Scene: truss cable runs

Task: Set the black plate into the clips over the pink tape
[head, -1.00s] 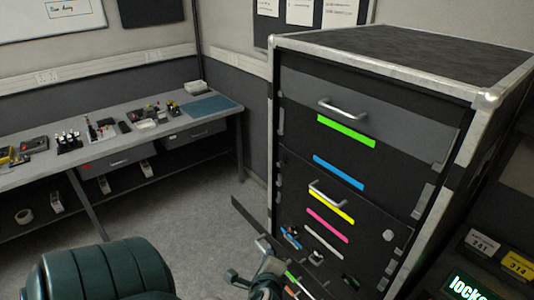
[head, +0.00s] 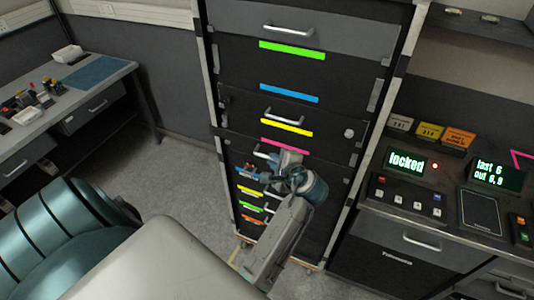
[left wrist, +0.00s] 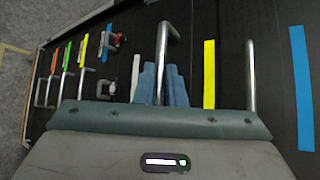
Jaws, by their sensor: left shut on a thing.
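The rack front shows the pink tape (head: 285,146) below a yellow tape (head: 287,127). My left gripper (head: 286,163) is just below the pink tape, close to the rack front. In the left wrist view its fingers (left wrist: 163,86) are shut around the silver handle (left wrist: 163,45) of the black plate (left wrist: 180,38). The plate is dark against the dark rack, so its edges are hard to make out. The pink tape does not show in the left wrist view. Whether the plate touches the clips cannot be told. My right gripper is out of view.
A blue tape (head: 289,93) and a green tape (head: 292,50) mark the rack higher up. Small connectors and several coloured tapes sit below the gripper. A console reading "locked" (head: 407,160) stands right of the rack; a workbench (head: 110,75) is at left.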

